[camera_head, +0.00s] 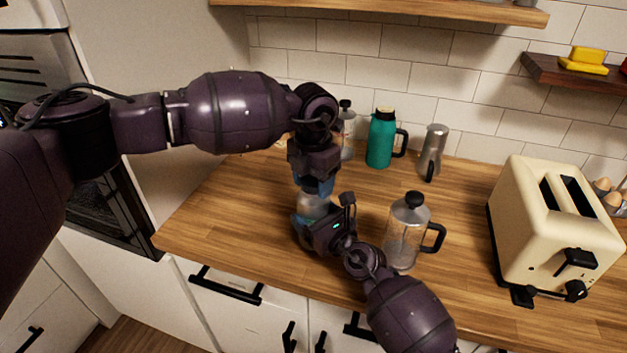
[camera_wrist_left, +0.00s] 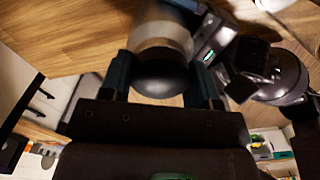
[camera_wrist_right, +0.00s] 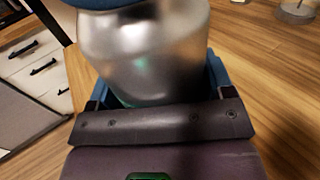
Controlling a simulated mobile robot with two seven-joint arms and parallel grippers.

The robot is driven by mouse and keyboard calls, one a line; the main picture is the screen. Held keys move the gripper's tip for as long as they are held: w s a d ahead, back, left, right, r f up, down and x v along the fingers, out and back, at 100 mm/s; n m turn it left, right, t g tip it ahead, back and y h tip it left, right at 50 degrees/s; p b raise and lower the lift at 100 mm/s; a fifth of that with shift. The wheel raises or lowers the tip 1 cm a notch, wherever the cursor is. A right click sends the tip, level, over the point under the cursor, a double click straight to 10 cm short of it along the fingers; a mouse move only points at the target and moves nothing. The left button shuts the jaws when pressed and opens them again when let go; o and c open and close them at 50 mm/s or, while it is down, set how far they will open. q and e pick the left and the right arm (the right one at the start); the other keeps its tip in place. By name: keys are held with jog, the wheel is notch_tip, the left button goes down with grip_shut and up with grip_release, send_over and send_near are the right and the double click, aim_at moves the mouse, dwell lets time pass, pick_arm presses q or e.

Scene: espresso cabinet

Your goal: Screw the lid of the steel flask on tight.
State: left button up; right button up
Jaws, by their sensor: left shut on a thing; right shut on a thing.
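The steel flask (camera_head: 314,203) stands upright near the counter's left front part, mostly hidden by my grippers. Its silver body (camera_wrist_right: 145,45) fills the top of the right wrist view. My left gripper (camera_head: 318,186) points down from above and is shut on the dark lid. The round dark lid (camera_wrist_left: 163,78) shows between its blue-grey fingers in the left wrist view, in line with the flask body. My right gripper (camera_head: 308,218) is shut around the flask body from the front. The seam between lid and body is too blurred to judge.
A glass French press (camera_head: 405,235) stands close to the right of my right gripper. A teal jug (camera_head: 381,140), a steel pot (camera_head: 433,150) and another press (camera_head: 347,125) stand along the tiled wall. A cream toaster (camera_head: 550,225) is at the right.

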pick_arm(q)
jog(key=m, duration=0.9)
jog(key=o, duration=1)
jog(key=shift+r, duration=2.2)
